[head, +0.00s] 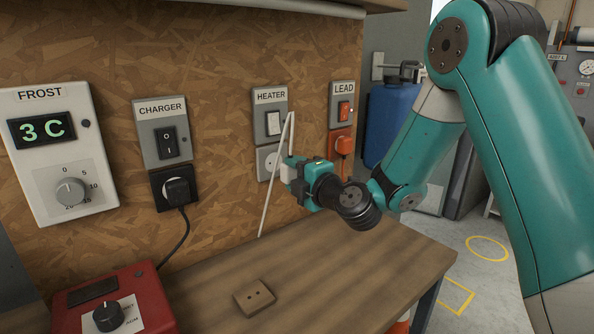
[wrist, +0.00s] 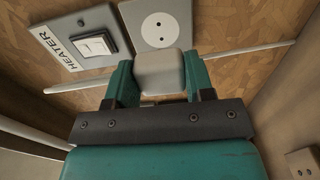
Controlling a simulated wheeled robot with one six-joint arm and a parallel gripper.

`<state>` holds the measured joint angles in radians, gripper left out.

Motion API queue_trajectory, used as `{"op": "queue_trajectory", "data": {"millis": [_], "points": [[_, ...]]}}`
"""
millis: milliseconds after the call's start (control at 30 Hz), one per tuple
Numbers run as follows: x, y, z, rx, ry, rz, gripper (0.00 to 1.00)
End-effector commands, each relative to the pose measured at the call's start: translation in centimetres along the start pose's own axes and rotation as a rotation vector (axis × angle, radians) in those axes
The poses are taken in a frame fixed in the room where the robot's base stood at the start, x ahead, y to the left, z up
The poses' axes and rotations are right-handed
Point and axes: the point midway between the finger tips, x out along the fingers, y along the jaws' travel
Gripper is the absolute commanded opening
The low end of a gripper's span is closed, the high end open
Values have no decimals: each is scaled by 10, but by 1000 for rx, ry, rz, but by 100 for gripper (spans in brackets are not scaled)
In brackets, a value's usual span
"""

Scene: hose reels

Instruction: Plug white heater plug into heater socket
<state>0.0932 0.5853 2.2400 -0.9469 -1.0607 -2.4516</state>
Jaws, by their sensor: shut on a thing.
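My gripper (wrist: 158,82) is shut on the white heater plug (wrist: 160,70), one teal finger on each side of it. The plug's pins are hidden. The white round heater socket (wrist: 158,27) lies just beyond the plug in the wrist view, its two holes uncovered. I cannot tell the exact gap between plug and socket. In the head view my gripper (head: 291,168) is at the right of the heater socket (head: 266,162), partly in front of it; the plug is hidden there. A white cord (head: 276,180) rises to a bend and drops towards the bench.
The heater switch (head: 272,123) is above the socket. An orange plug (head: 343,145) sits at the LEAD outlet to the right, a black plug (head: 178,190) at the CHARGER outlet. A two-holed wooden block (head: 254,297) and red box (head: 112,300) are on the bench (head: 340,285).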

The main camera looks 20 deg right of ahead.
Motion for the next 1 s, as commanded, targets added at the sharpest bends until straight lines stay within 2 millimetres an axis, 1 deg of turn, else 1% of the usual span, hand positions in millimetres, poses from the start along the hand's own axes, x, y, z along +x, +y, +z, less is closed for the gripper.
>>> {"op": "queue_trajectory", "data": {"millis": [33, 67, 500, 700, 1000], "points": [[4, 5, 0, 1, 1, -1, 28], [7, 5, 0, 0, 0, -1, 28], [37, 4, 0, 0, 0, -1, 28], [44, 2, -1, 0, 1, 0, 28], [46, 0, 0, 0, 0, 1, 28]]}}
